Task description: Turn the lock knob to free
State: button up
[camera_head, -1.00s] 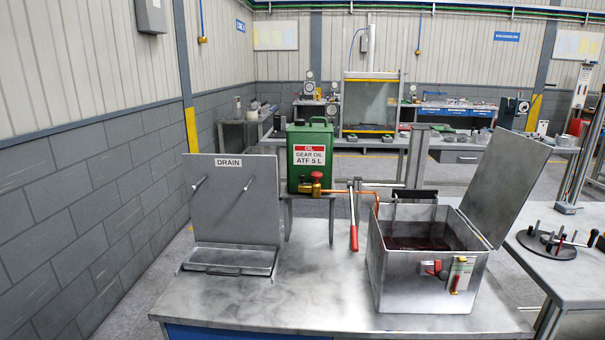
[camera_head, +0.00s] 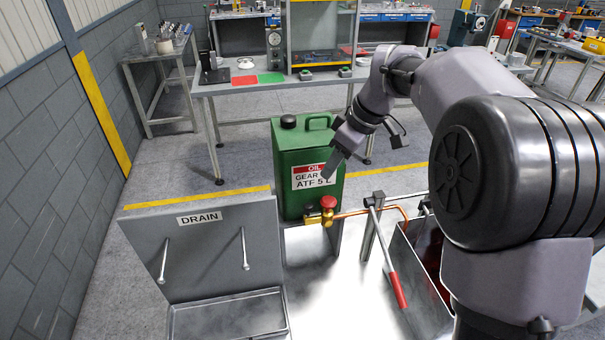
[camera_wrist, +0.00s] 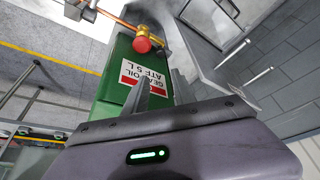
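No part marked as a lock knob can be made out. A red knob (camera_head: 328,202) tops the brass valve on the oil can's pipe; it also shows in the wrist view (camera_wrist: 142,45). The steel tank (camera_head: 432,290) is partly visible at right; its front, with red fittings, is hidden by my arm. My gripper (camera_head: 331,165) hangs before the green oil can (camera_head: 290,160), above and apart from the valve. In the wrist view, my gripper's fingers (camera_wrist: 160,88) stand apart with nothing between them, pointing toward the can and its label.
A red-handled lever (camera_head: 385,255) stands between the can and the tank. A copper pipe (camera_head: 370,211) runs from the valve toward the tank. The grey DRAIN panel (camera_head: 205,245) and its tray are at left. Bare bench top (camera_head: 325,285) shows between tray and lever.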

aim_at(309, 206)
jog(key=b+x, duration=0.1)
jog(key=x, duration=0.4)
jog(key=b+x, duration=0.1)
jog(key=x, duration=0.4)
jog(key=b+x, duration=0.2)
jog(key=x, duration=0.3)
jog(key=shift+s+d+f, duration=0.1)
jog(key=shift+s+f, duration=0.15)
jog(key=shift+s, duration=0.1)
jog(key=shift+w+f, duration=0.15)
jog(key=shift+f, duration=0.15)
grip_shut()
